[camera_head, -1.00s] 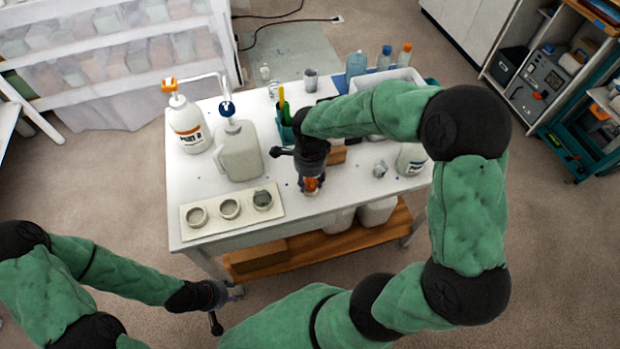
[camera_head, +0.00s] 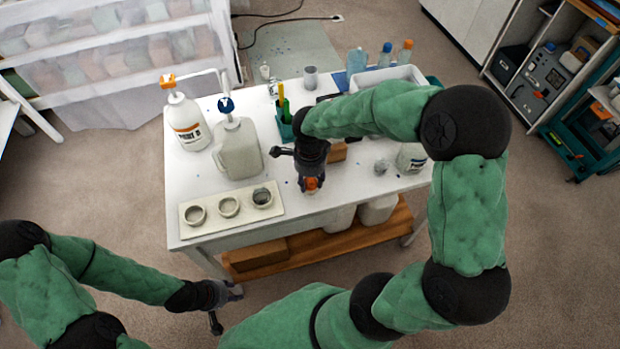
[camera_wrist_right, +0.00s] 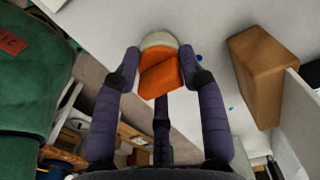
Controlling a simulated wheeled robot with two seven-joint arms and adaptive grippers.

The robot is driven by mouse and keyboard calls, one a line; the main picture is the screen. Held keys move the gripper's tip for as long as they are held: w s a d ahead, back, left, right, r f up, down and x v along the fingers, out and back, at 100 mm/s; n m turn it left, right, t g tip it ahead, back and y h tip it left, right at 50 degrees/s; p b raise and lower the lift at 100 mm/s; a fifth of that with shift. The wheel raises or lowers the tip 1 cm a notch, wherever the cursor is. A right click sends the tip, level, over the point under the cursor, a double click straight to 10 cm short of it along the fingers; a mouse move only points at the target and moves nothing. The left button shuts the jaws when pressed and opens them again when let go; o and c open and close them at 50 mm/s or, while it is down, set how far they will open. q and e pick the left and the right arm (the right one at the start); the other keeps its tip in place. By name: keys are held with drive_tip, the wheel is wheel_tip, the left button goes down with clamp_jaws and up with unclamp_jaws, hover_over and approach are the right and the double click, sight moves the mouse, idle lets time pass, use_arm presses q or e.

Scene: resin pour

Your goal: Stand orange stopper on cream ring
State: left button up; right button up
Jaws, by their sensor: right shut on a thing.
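The orange stopper (camera_wrist_right: 160,75) is gripped between the fingers of my right gripper (camera_wrist_right: 160,72) in the right wrist view. In the head view the orange stopper (camera_head: 311,184) shows at the tips of my right gripper (camera_head: 311,181), near the table's front edge. A pale cream rounded rim (camera_wrist_right: 159,40) shows against the stopper's far end; I take it for the cream ring, but cannot tell whether they touch or are apart. My left gripper (camera_head: 228,307) has its fingers spread and is empty, off the table's front left side.
On the white table (camera_head: 300,225), a pale board (camera_head: 212,223) with three round cups lies left of my right gripper. A large jug (camera_head: 238,150) and a pump bottle (camera_head: 186,125) stand behind it. A brown block (camera_wrist_right: 258,75) is near my right gripper.

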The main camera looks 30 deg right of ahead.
drive_tip(key=shift+f, duration=0.25)
drive_tip(key=o, duration=1)
wheel_tip(320, 180, up, 17)
drive_tip(key=p, duration=0.4)
idle(0.7)
